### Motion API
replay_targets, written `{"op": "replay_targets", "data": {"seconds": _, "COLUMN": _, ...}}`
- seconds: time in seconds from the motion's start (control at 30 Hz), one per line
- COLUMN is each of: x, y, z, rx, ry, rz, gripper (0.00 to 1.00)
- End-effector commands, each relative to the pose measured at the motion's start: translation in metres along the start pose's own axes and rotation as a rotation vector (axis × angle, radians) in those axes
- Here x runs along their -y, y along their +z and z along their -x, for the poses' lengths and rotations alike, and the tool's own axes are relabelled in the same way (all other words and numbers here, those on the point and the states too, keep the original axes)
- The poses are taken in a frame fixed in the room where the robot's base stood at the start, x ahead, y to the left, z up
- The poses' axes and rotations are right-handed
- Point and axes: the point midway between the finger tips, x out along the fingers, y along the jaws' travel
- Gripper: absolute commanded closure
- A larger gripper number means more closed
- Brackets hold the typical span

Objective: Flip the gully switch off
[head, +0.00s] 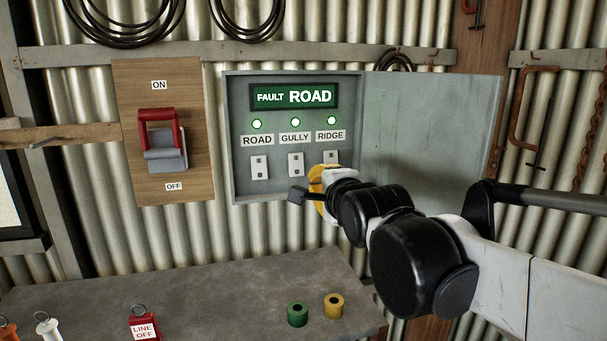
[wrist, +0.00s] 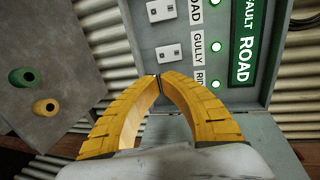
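The gully switch (head: 295,164) is a small pale plate with dark marks, under the GULLY label (head: 295,138) in an open grey box. The lamp above that label glows green. In the wrist view, turned sideways, the gully switch (wrist: 165,52) lies just beyond my fingertips. I cannot tell its lever position. My gripper (head: 318,180) is in front of the box's lower right, below and right of the gully switch, partly covering the ridge switch (head: 331,156). In the wrist view my gripper's yellow fingers (wrist: 159,77) meet at the tips with nothing between them.
The road switch (head: 259,167) is left of the gully switch. A display (head: 294,96) reads FAULT ROAD. The box door (head: 425,130) stands open right. A red-handled switch (head: 163,140) is on a board left.

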Motion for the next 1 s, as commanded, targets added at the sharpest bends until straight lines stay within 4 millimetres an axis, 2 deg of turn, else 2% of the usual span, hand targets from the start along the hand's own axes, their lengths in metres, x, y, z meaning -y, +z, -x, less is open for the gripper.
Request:
{"op": "replay_targets", "data": {"seconds": 0.17, "x": 0.001, "y": 0.000, "z": -0.019, "rx": 0.000, "ry": 0.000, "rz": 0.000, "gripper": 1.00}}
{"op": "replay_targets", "data": {"seconds": 0.6, "x": 0.002, "y": 0.000, "z": -0.108, "rx": 0.000, "ry": 0.000, "rz": 0.001, "gripper": 1.00}}
{"op": "replay_targets", "data": {"seconds": 0.8, "x": 0.001, "y": 0.000, "z": -0.132, "rx": 0.001, "ry": 0.001, "rz": 0.001, "gripper": 1.00}}
{"op": "replay_targets", "data": {"seconds": 1.0, "x": 0.000, "y": 0.000, "z": -0.138, "rx": 0.001, "ry": 0.001, "rz": 0.001, "gripper": 1.00}}
